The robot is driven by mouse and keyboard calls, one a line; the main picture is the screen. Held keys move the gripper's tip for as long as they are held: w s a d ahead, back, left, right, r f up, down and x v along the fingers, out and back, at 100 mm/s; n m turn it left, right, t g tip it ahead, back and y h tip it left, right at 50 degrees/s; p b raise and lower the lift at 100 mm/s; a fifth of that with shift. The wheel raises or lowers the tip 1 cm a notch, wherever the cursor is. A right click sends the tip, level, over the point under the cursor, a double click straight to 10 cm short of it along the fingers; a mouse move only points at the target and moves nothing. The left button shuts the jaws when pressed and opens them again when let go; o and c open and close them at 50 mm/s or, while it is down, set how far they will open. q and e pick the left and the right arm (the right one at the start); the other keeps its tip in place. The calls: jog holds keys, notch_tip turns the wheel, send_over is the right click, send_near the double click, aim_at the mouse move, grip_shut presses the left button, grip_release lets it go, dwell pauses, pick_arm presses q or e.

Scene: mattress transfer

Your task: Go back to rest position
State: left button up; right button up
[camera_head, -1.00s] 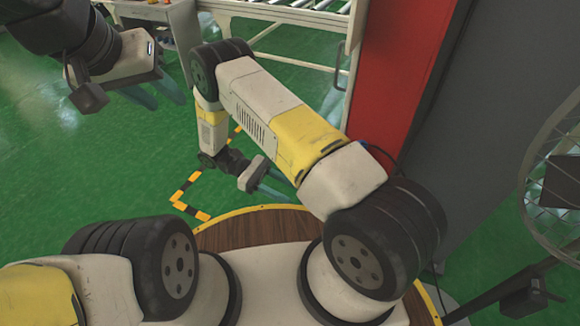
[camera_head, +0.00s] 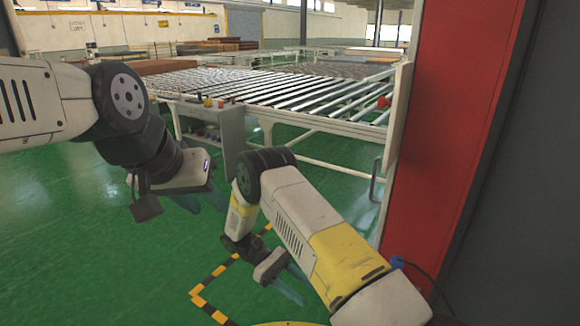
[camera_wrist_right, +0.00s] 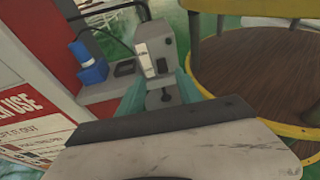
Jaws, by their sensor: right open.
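In the head view my left gripper (camera_head: 203,201) hangs from the arm coming in from the left. Its two teal fingers are apart with nothing between them, over the green floor. My right gripper (camera_head: 292,284) is low in the middle of the head view, beside my folded right arm, also over the floor. In the right wrist view the teal fingers of my right gripper (camera_wrist_right: 162,95) stand apart and hold nothing. A grey metal fitting shows beyond them. No mattress shows in either gripper.
A roller conveyor (camera_head: 300,92) stands ahead, with a grey cabinet (camera_head: 225,140) at its near corner. A red panel (camera_head: 440,130) and a dark grey panel (camera_head: 530,200) rise close on the right. Black-and-yellow tape (camera_head: 207,285) marks the floor. Green floor at left is open.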

jog(key=w+d+r+m+t+y, duration=0.1)
jog(key=d+r+m+t+y, duration=0.3)
jog(key=r, duration=0.6)
jog(key=d+r+m+y, duration=0.1)
jog(key=r+y, duration=0.5)
jog(key=r, duration=0.5)
jog(key=s+d+r+m+t+y, duration=0.2)
jog(key=s+r+t, duration=0.3)
jog(key=r, duration=0.2)
jog(key=s+d+r+m+t+y, duration=0.2)
jog(key=s+d+r+m+t, duration=0.1)
jog(key=s+r+t, duration=0.2)
jog(key=shift+s+d+r+t, duration=0.25)
jog(key=shift+r+t, duration=0.25)
jog(key=shift+r, duration=0.35)
